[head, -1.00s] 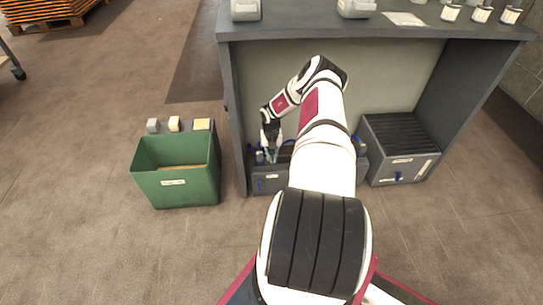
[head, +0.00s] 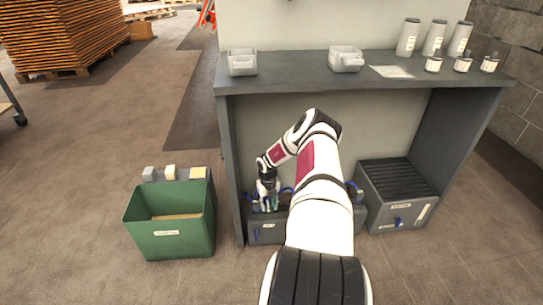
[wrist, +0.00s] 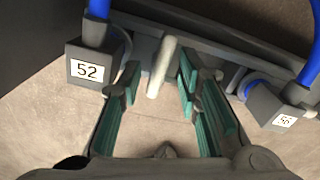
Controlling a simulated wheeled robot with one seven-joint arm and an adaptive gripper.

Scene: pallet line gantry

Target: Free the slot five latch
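A pale rod-like lever (wrist: 162,68) stands out from a grey rail in the wrist view; I cannot tell whether it is the slot five latch. My gripper (wrist: 158,84) is open, its teal-padded fingers on either side of the lever, with gaps visible. A grey block labelled 52 (wrist: 88,70) with a blue hose is to the left. A second labelled block (wrist: 283,118) with a blue hose is to the right; its number is hard to read. In the head view my gripper (head: 268,200) is down at the low grey unit (head: 267,232) under the bench.
The grey bench (head: 290,80) has its top above my arm and a side panel (head: 231,170) close left of my gripper. A green bin (head: 170,240) stands left on the floor. A ribbed grey box (head: 398,205) stands right under the bench. Floor in front is clear.

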